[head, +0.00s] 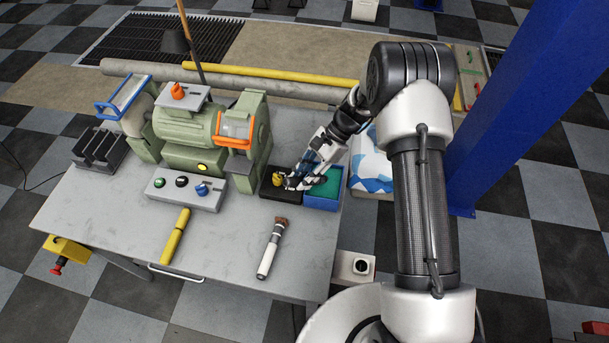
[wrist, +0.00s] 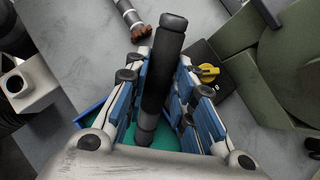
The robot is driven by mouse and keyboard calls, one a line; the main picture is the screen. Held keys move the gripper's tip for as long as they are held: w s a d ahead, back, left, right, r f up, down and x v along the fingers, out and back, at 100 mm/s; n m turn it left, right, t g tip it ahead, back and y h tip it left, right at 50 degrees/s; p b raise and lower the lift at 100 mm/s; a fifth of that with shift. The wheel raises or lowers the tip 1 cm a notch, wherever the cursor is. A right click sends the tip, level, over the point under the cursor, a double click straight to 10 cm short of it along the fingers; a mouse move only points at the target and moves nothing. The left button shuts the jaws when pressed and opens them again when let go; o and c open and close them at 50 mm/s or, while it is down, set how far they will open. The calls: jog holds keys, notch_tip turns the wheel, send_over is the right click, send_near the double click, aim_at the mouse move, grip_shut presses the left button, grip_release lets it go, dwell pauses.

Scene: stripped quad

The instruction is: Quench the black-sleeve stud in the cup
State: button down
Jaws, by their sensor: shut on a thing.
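My gripper (wrist: 168,68) is shut on the black-sleeve stud (wrist: 172,24), a dark rod with a grey band near its lower end in the wrist view. The stud is tilted between the blue-padded fingers. Its lower end shows against the green inside of a blue-walled container (wrist: 92,116), the only cup-like thing here. I cannot tell whether that end is above the green or in it. In the head view my gripper (head: 297,180) is at the left side of the blue container (head: 323,206), and the stud is not clearly visible there.
A black block with a yellow knob (head: 278,180) stands just left of the container, close to my gripper. The green grinder (head: 190,145) and a switch box (head: 185,187) stand farther left. A yellow stick (head: 175,237) and a brush (head: 268,255) lie in front on the grey table (head: 110,225).

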dwell(0.5)
jog(key=shift+w+a+r+p, duration=0.1)
jog(key=shift+r+p, duration=0.3)
jog(key=shift+r, duration=0.05)
notch_tip(320, 180, up, 9)
jog(key=p, duration=0.5)
jog(key=shift+p, duration=0.35)
